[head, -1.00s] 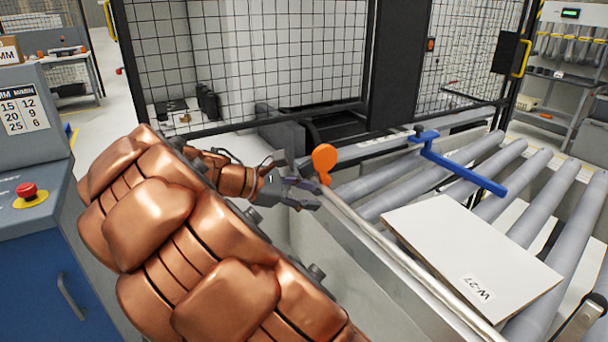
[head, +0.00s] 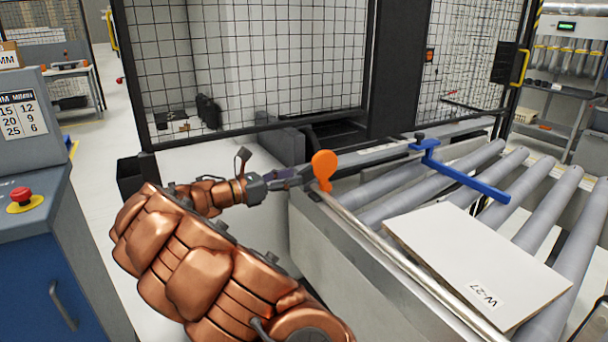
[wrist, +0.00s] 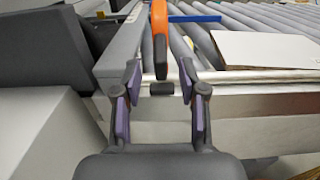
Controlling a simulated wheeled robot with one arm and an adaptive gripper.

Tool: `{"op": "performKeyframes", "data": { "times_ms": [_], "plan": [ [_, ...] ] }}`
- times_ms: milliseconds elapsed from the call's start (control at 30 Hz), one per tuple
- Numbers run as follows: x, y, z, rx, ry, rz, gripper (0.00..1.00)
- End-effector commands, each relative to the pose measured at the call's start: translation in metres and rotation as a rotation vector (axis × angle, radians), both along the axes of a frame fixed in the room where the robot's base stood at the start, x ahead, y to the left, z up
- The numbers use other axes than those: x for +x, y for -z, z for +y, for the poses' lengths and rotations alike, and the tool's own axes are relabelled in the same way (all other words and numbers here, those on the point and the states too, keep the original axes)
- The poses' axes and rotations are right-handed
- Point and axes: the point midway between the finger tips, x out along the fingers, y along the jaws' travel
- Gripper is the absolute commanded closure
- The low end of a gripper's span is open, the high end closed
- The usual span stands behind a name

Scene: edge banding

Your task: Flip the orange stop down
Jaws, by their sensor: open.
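The orange stop (head: 324,168) stands upright at the near left rail of the roller conveyor, its round paddle end on top. In the wrist view the orange stop (wrist: 160,32) rises at the top middle, seen edge-on with a dark lower part. My gripper (head: 302,174) is just left of the stop in the head view. In the wrist view my gripper (wrist: 160,82) has its two fingers spread, with the stop ahead and between their lines. The fingers look empty; whether one touches the stop I cannot tell.
A white panel marked W-27 (head: 480,265) lies on the rollers. A blue arm (head: 460,172) extends over the rollers behind it. A mesh fence (head: 250,65) stands at the back. A blue cabinet with a red button (head: 22,196) is at the left.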

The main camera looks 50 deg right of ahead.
Motion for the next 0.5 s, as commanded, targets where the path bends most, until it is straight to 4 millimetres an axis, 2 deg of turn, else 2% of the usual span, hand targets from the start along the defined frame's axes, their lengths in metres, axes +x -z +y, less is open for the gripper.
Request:
{"op": "performKeyframes", "data": {
  "times_ms": [200,500],
  "plan": [
    [-0.011,-0.001,-0.029,-0.002,0.005,0.002,0.58],
    [-0.014,0.000,-0.044,0.000,0.001,-0.001,0.58]
  ]
}}
